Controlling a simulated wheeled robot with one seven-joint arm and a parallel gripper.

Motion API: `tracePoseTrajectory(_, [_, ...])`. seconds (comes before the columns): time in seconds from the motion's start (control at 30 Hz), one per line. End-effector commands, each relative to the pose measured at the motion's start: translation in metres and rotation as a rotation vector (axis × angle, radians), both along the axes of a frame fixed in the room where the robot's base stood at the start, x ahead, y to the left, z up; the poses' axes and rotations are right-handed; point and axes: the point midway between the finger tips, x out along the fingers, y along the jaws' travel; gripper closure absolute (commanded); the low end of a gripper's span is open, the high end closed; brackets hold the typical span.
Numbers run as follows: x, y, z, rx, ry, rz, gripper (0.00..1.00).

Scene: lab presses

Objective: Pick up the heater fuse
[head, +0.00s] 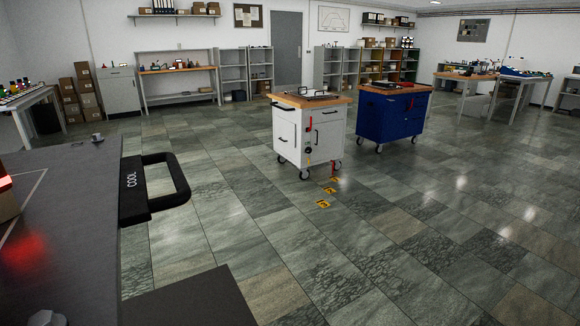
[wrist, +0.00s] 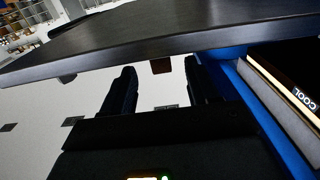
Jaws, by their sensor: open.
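I cannot make out a heater fuse for certain in either view. In the wrist view my gripper (wrist: 160,74) is open, its two black fingers apart with nothing held between them. A small dark reddish-brown piece (wrist: 161,66) shows between the fingertips, under the edge of a dark plate (wrist: 180,30); I cannot tell whether it is the fuse or touches a finger. A dark part marked COOL (wrist: 285,80) is at the right, beside a blue surface. In the head view the COOL handle (head: 170,183) sticks out from a dark grey top (head: 70,235). My gripper is not in the head view.
A white cart (head: 295,138) and a blue cart (head: 390,118) stand on the tiled floor ahead. Shelves and a workbench (head: 178,70) line the back wall. More tables (head: 520,78) are at the right.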

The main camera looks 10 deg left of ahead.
Motion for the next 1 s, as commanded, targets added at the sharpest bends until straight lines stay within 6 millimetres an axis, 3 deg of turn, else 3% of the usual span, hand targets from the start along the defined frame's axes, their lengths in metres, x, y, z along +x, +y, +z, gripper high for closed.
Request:
tracePoseTrajectory(0.3, [0.032,0.027,0.005,-0.001,0.001,0.0,0.4])
tracePoseTrajectory(0.6, [0.035,0.03,0.005,0.001,0.0,0.001,0.4])
tracePoseTrajectory(1.0, [0.035,0.03,0.005,0.001,0.0,0.001,0.79])
